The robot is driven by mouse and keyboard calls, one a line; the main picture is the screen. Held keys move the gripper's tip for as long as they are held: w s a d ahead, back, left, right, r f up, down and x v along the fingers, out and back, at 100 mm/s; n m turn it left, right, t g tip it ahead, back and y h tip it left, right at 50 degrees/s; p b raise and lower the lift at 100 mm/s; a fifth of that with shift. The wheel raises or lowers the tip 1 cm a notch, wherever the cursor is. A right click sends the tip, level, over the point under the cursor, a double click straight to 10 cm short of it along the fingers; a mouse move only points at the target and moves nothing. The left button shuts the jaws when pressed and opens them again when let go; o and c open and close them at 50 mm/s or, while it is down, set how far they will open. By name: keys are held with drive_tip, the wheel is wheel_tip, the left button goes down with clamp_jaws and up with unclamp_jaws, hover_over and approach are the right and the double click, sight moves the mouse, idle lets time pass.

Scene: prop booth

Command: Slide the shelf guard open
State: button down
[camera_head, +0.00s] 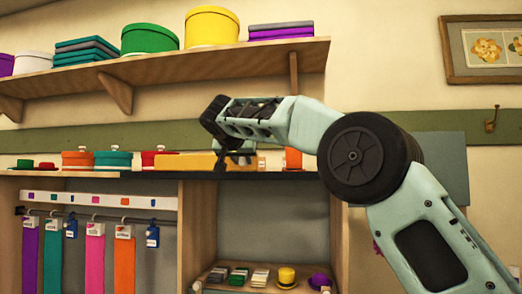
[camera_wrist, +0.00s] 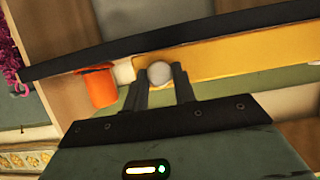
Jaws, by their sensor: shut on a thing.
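The shelf guard is a yellow-orange bar (camera_head: 188,162) standing along the front of the middle shelf. In the wrist view the guard (camera_wrist: 235,57) runs to the right from between my fingers. My gripper (camera_head: 236,158) is at the right part of the guard. In the wrist view my gripper (camera_wrist: 161,80) has its two dark fingers on either side of a round grey knob (camera_wrist: 158,73) at the guard's end, and is shut on it. The guard hides part of the shelf behind it.
An orange tin (camera_head: 293,158) stands just right of the guard; it also shows in the wrist view (camera_wrist: 100,88). Red and teal round boxes (camera_head: 112,159) stand to the left. The dark shelf edge (camera_head: 130,174) runs below. An upper shelf (camera_head: 170,68) holds hat boxes and folded cloth.

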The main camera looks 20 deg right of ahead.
drive_tip(key=shift+w+a, duration=0.35)
drive_tip(key=shift+a, duration=0.2)
drive_tip(key=c, duration=1.1)
unclamp_jaws()
drive_tip(key=shift+c, duration=0.2)
drive_tip(key=b+v, duration=0.3)
drive_tip(key=v, duration=1.4)
drive_tip(key=shift+s+b, duration=0.15)
drive_tip(key=shift+b, duration=0.15)
drive_tip(key=shift+a, duration=0.15)
